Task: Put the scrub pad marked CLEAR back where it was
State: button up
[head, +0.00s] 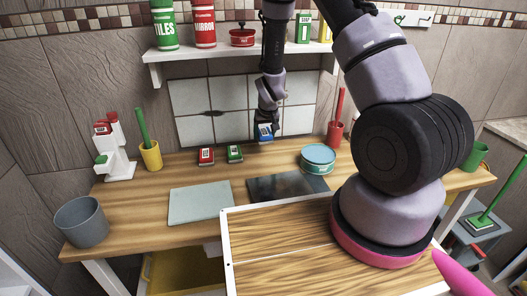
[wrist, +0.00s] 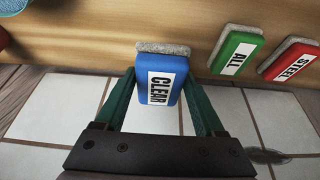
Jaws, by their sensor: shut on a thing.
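The blue scrub pad marked CLEAR (head: 265,131) is at the back of the wooden worktop, in front of the tiled wall panel. It also shows in the wrist view (wrist: 160,80), where its white label and grey scrubbing layer are plain. My gripper (head: 266,124) is shut on it, with one green finger on each side (wrist: 163,100). I cannot tell whether the pad touches the worktop. The green pad marked ALL (wrist: 237,53) and the red pad marked STEEL (wrist: 290,61) stand in a row beside it; the head view shows them left of it.
A turquoise tin (head: 318,160) and a red pot (head: 335,134) stand to the right. A grey slab (head: 201,203) and a dark slab (head: 285,187) lie in front. A yellow cup (head: 151,156), white stand (head: 118,165) and grey bucket (head: 82,222) are left. A shelf (head: 225,50) hangs above.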

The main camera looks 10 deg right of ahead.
aim_at(264, 153)
notch_tip(264, 153, down, 2)
jog(key=shift+a+f, duration=0.1)
jog(key=shift+f, duration=2.3)
jog(key=shift+f, duration=0.2)
jog(key=o, duration=1.4)
jog(key=shift+r, duration=0.1)
